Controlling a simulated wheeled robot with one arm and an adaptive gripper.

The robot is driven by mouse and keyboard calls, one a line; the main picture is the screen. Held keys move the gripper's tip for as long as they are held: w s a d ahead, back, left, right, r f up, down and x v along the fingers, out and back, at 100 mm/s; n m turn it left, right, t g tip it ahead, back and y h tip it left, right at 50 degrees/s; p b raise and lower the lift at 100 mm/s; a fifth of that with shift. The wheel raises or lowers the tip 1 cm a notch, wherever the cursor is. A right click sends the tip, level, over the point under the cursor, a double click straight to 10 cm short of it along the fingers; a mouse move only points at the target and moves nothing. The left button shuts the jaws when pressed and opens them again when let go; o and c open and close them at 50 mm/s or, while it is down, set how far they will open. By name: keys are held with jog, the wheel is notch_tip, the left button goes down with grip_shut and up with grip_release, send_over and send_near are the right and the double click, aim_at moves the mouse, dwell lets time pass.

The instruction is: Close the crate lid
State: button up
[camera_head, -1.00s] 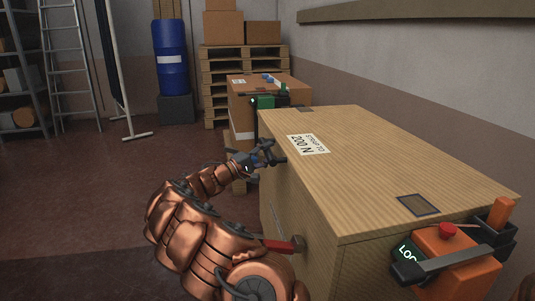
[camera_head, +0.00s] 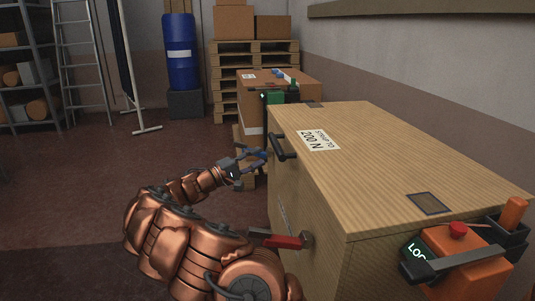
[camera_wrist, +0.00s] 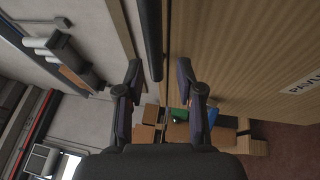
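The wooden crate (camera_head: 325,225) stands at the right, with its lid (camera_head: 385,155) lying flat on top. I see no gap under the lid's visible edges. A dark bar handle (camera_head: 283,147) sits on the crate's left side near the top. My gripper (camera_head: 262,158) is just left of this handle, apart from it. In the wrist view my gripper (camera_wrist: 160,90) has its fingers spread with nothing held between them. A dark bar (camera_wrist: 151,38), seemingly the handle, shows ahead of the fingers beside the wood.
A red-handled lever (camera_head: 280,241) is on the crate's side, near my arm. An orange unit (camera_head: 465,262) with a red button and partly hidden lettering is at the near end. Behind stand a cardboard box (camera_head: 252,103), pallets (camera_head: 240,65) and a blue drum (camera_head: 181,50). Floor at left is clear.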

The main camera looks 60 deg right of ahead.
jog(key=shift+v, duration=1.85)
jog(key=shift+r, duration=0.2)
jog(key=s+a+r+m+y+p, duration=0.1)
jog(key=s+a+r+y+p, duration=0.1)
jog(key=s+a+r+p, duration=0.4)
jog(key=s+a+r+m+y+p, duration=0.25)
jog(key=r+p, duration=0.25)
jog(key=r, duration=0.3)
jog(key=s+a+r+y+p, duration=0.3)
jog(key=s+r+p, duration=0.2)
jog(key=r, duration=0.2)
jog(key=s+a+r+n+t+y+p, duration=0.2)
jog(key=a+p, duration=0.5)
jog(key=a, duration=0.5)
jog(key=s+a+r+n+t+y+p, duration=0.2)
jog(key=s+a+y+p, duration=0.3)
jog(key=a, duration=0.6)
jog(key=s+a+r+n+t+y+p, duration=0.2)
jog(key=s+a+r+n+y+p, duration=0.1)
jog(key=a+p, duration=0.7)
jog(key=s+a, duration=0.1)
jog(key=a, duration=0.1)
jog(key=shift+s+a+r+t+y, duration=0.25)
jog(key=shift+a+t+y, duration=0.05)
jog(key=shift+y, duration=0.05)
jog(key=shift+n, duration=0.25)
